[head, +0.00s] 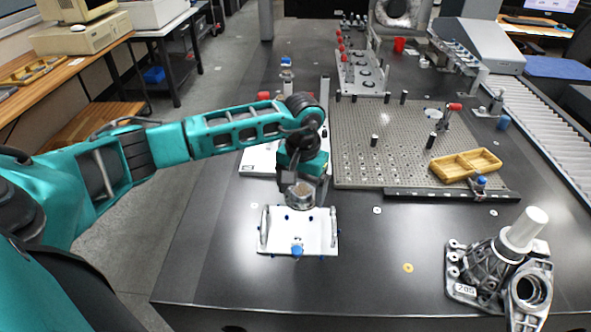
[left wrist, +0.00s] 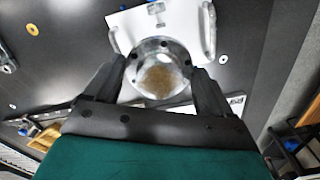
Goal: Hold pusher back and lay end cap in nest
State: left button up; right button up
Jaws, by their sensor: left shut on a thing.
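My left gripper (head: 300,192) reaches down over the back edge of a white plate. It is shut on a round, shiny metal end cap (head: 299,199). In the left wrist view the end cap (left wrist: 160,78) sits between the two dark fingers, its rough brownish middle facing the camera. The white plate (head: 275,240) lies on the dark table with a metal handle bar on each side and a blue knob (head: 297,250) at its front edge. Whether the cap touches the plate cannot be told. No nest or pusher can be clearly picked out. My right gripper is out of view.
A metal casting (head: 470,285) with a white cylinder stands at the front right. A perforated plate (head: 385,150) with dark posts and a yellow divided tray (head: 465,166) lies behind. A brass washer (head: 408,268) lies on the table. Table left of the white plate is clear.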

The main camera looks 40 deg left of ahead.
pick_arm(q)
jog(key=shift+w+a+r, duration=0.35)
jog(key=shift+a+r, duration=0.15)
jog(key=shift+a, duration=0.05)
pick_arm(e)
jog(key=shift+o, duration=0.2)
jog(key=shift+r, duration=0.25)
pick_arm(q)
jog(key=shift+a, duration=0.1)
jog(key=shift+f, duration=0.45)
notch_tip(320, 180, down, 6)
jog(key=b, duration=0.2)
jog(key=shift+f, duration=0.2)
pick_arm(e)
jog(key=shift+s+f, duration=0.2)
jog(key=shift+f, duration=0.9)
